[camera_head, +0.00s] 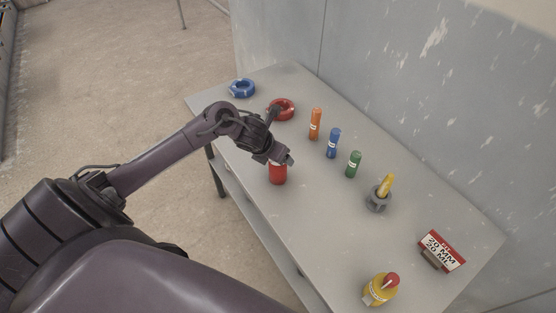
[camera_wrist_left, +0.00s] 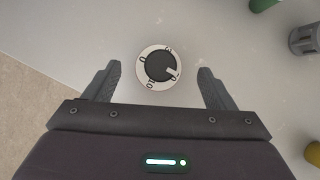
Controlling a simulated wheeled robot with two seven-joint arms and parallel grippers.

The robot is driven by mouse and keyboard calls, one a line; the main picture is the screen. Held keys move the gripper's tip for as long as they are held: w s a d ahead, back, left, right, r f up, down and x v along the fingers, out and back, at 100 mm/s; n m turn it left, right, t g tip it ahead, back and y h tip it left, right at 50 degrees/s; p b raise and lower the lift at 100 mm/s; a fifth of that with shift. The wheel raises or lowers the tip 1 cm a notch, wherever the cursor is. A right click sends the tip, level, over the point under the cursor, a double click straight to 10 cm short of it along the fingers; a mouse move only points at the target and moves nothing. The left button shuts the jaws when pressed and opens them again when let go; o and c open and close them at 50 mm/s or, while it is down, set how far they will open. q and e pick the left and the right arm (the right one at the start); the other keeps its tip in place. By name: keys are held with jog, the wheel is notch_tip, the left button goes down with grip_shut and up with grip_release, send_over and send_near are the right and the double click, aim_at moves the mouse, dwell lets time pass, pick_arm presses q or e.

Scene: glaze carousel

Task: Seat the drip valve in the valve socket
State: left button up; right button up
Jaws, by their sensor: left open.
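My left gripper (camera_head: 282,160) is open over a red cylinder (camera_head: 278,175) that stands upright on the grey table. In the left wrist view, a round dial (camera_wrist_left: 159,66) with a white numbered ring and a black knob lies between the spread fingers, apart from both. It seems to be the cylinder's top, which the gripper hides in the head view. Nothing is marked as the drip valve or valve socket, so I cannot tell which they are. My right gripper is not in view.
Orange (camera_head: 315,124), blue (camera_head: 333,143) and green (camera_head: 353,164) cylinders stand in a row. A blue ring (camera_head: 242,88) and a red ring (camera_head: 290,107) lie behind. A yellow bottle (camera_head: 378,291) and a sign (camera_head: 441,250) stand at front right.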

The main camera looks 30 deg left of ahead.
pick_arm(q)
jog(key=x, duration=0.3)
jog(key=shift+w+a, duration=0.1)
jog(key=c, duration=1.6)
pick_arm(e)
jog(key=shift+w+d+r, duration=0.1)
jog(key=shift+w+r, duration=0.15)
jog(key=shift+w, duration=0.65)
pick_arm(q)
jog(key=shift+r, duration=0.1)
